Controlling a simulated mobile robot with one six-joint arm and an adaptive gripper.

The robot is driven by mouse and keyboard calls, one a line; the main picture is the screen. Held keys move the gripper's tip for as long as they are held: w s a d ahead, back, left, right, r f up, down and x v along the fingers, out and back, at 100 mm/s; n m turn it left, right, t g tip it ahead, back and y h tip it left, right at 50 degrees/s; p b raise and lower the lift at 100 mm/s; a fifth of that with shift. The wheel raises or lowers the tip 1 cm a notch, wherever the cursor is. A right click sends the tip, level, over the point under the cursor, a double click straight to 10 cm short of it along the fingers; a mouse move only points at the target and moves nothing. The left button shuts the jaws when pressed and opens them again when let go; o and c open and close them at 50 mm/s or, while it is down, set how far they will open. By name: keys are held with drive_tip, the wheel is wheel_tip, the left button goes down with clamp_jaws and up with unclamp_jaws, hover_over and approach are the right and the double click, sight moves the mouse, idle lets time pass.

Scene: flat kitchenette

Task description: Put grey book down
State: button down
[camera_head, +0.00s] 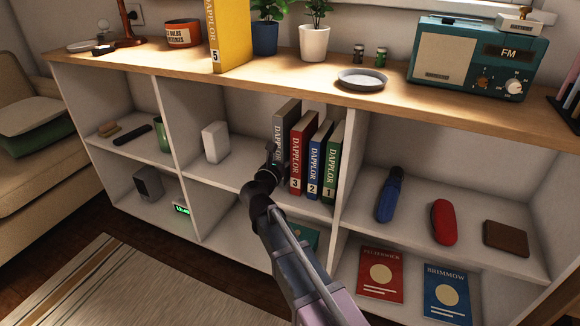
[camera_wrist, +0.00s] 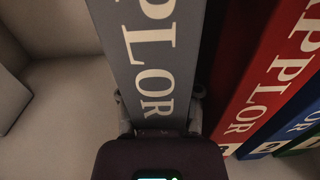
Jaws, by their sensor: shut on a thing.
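The grey book (camera_head: 285,128) stands upright in the middle upper compartment of the shelf unit, at the left end of a row of books. My gripper (camera_head: 274,160) is shut on the lower part of its spine. In the wrist view the grey book (camera_wrist: 153,60) fills the centre, with my gripper (camera_wrist: 160,115) around its spine near the bottom. Just to its right stands the red book (camera_head: 302,152), which also shows in the wrist view (camera_wrist: 250,85). My arm hides the grey book's lower end in the head view, so I cannot tell whether it touches the shelf board.
Blue (camera_head: 318,158) and green (camera_head: 333,162) books stand right of the red one. A white box (camera_head: 215,142) stands to the left, with free shelf between. A yellow book (camera_head: 228,35), a grey dish (camera_head: 362,79) and a radio (camera_head: 475,55) are on top.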

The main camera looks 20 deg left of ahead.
drive_tip(key=shift+w+f+b, duration=0.2)
drive_tip(key=shift+f+b, duration=0.45)
drive_tip(key=shift+f, duration=0.25)
drive_tip(key=shift+f, duration=0.1)
drive_tip(key=c, duration=0.6)
unclamp_jaws()
drive_tip(key=shift+o, duration=0.2)
drive_tip(key=shift+s, duration=0.1)
drive_tip(key=s, duration=1.2)
drive_tip(key=shift+a, duration=0.45)
drive_tip(key=shift+w, duration=0.1)
